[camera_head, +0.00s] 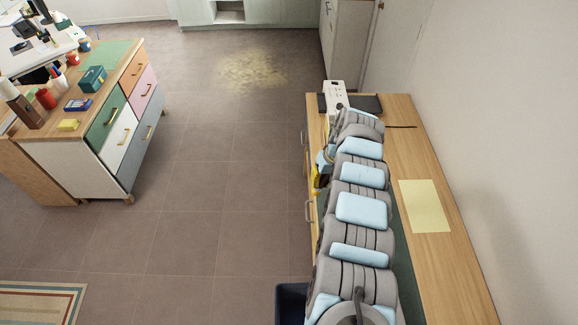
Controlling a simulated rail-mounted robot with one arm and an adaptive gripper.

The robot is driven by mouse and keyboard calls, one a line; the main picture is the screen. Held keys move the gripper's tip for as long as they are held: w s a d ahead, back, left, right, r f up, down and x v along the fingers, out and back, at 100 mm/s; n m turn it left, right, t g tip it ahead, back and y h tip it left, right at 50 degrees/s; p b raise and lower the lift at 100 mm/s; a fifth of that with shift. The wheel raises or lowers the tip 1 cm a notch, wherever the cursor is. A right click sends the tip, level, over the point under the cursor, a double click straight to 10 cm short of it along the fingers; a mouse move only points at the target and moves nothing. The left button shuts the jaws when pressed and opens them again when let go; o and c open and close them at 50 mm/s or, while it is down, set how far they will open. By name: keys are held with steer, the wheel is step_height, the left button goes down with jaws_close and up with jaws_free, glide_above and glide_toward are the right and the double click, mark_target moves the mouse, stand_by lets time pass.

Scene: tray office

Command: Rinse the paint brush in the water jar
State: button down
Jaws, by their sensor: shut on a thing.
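My gripper (319,172) shows only in part at the left edge of the wooden desk (437,256), beside my arm, which runs along the desk and bends down at its far end. It is small and partly covered by my arm. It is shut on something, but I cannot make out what. A small yellow patch (316,181) shows at the gripper; I cannot tell what it belongs to. I cannot make out the paint brush or the water jar; the desk beside and beneath my arm is largely hidden.
A white box-like device (334,92) and a dark flat pad (366,104) are at the desk's far end. A pale yellow sheet (424,206) lies right of my arm. A drawer cabinet (118,130) with several small items stands left. The floor between is clear. A dark bin (291,303) stands below.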

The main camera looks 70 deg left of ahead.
steer(key=w+d+f+b, duration=0.1)
steer(key=w+d+f, duration=0.35)
steer(key=d, duration=0.25)
steer(key=w+d+f, duration=0.3)
steer(key=w+d, duration=0.2)
steer(key=d, duration=0.1)
steer(key=shift+g, duration=0.4)
steer(key=shift+d+f+b, duration=0.15)
steer(key=shift+f+b, duration=4.45)
steer(key=shift+f, duration=0.45)
steer(key=shift+r, duration=0.2)
step_height(320, 180, up, 8)
steer(key=p, duration=0.7)
steer(key=shift+r, duration=0.1)
steer(key=shift+r+p, duration=1.4)
steer(key=shift+r, duration=0.6)
